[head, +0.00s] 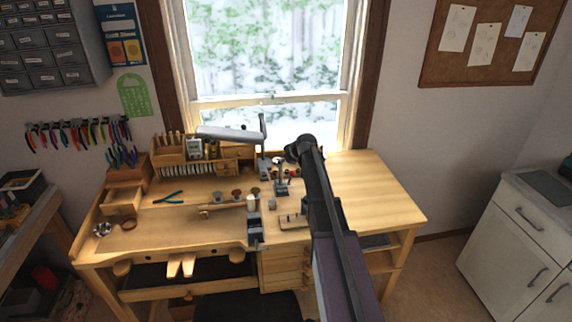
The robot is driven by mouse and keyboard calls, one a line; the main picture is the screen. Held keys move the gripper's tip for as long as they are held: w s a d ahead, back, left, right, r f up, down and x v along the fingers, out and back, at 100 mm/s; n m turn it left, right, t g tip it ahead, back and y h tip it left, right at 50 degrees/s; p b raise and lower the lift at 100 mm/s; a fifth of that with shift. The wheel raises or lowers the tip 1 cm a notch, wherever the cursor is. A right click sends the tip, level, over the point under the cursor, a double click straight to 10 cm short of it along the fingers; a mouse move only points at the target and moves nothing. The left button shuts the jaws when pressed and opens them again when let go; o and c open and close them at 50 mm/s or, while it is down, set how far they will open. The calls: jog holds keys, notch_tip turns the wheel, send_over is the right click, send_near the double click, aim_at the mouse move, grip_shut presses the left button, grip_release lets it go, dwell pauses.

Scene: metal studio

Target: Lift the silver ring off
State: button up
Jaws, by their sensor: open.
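My arm reaches up from the bottom right over a wooden workbench (220,232). My gripper (291,153) is at its far end, above the back of the bench near the window. It is small and dark in this view, is open, and I see nothing held in it. A small wooden block with upright pegs (292,221) stands on the bench just left of my arm, nearer than the gripper. I cannot make out a silver ring for certain; it is too small to tell or hidden behind my arm.
A dark metal vise-like tool (254,224) stands at the bench's front edge. A grey lamp (228,133) hangs over the back. The bench's right side (375,185) is clear.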

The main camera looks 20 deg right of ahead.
jog(key=shift+w+a+f+b, duration=0.15)
jog(key=shift+w+f+b, duration=0.25)
jog(key=shift+f, duration=0.1)
jog(key=c, duration=0.8)
grip_shut()
jog(key=shift+r, duration=0.15)
jog(key=shift+r+p, duration=0.75)
jog(key=shift+p, duration=0.25)
jog(key=shift+r, duration=0.1)
jog(key=shift+r+p, duration=0.85)
jog(key=shift+p, duration=0.05)
